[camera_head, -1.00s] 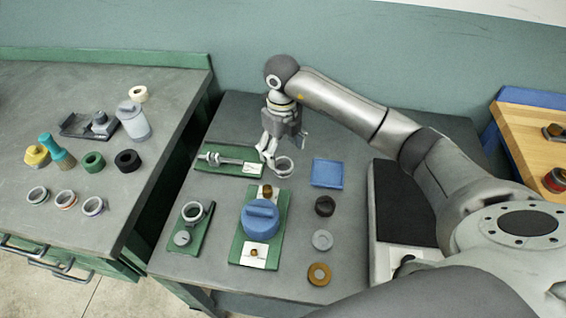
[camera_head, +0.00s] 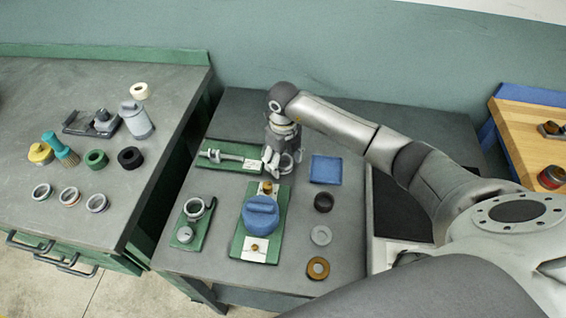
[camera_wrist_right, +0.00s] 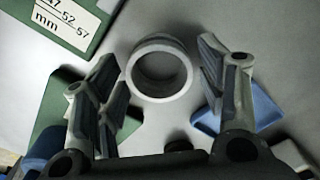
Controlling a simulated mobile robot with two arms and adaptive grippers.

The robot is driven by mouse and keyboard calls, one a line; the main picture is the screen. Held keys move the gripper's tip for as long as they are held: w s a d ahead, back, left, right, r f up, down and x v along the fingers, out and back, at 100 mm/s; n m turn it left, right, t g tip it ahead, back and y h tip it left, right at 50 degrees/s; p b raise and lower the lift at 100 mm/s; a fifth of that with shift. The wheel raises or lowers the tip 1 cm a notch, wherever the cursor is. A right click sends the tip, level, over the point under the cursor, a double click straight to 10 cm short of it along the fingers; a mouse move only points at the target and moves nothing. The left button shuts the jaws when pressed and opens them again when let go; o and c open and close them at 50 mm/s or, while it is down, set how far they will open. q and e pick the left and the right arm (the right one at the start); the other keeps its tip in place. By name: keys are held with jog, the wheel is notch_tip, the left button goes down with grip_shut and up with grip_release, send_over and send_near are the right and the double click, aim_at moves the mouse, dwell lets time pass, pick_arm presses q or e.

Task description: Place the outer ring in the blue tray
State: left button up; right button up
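A grey metal ring (camera_head: 292,168), which I take for the outer ring, lies on the dark table. In the right wrist view the ring (camera_wrist_right: 160,92) lies between the fingertips, with a gap visible on each side. My right gripper (camera_head: 282,160) is open and down around the ring, partly hiding it in the head view. The blue tray (camera_head: 326,169) is a flat square just right of the gripper and looks empty. A blue corner of it shows behind the right finger in the right wrist view (camera_wrist_right: 262,108). My left gripper is not in view.
A green gauge board (camera_head: 226,154) lies left of the gripper. A green fixture with a blue cap (camera_head: 261,212) stands in front of it. Black, grey and brass round parts (camera_head: 318,268) line the right front. A side bench (camera_head: 130,190) holds several rings and tools.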

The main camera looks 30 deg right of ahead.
jog(key=c, duration=0.9)
jog(key=shift+r, duration=0.1)
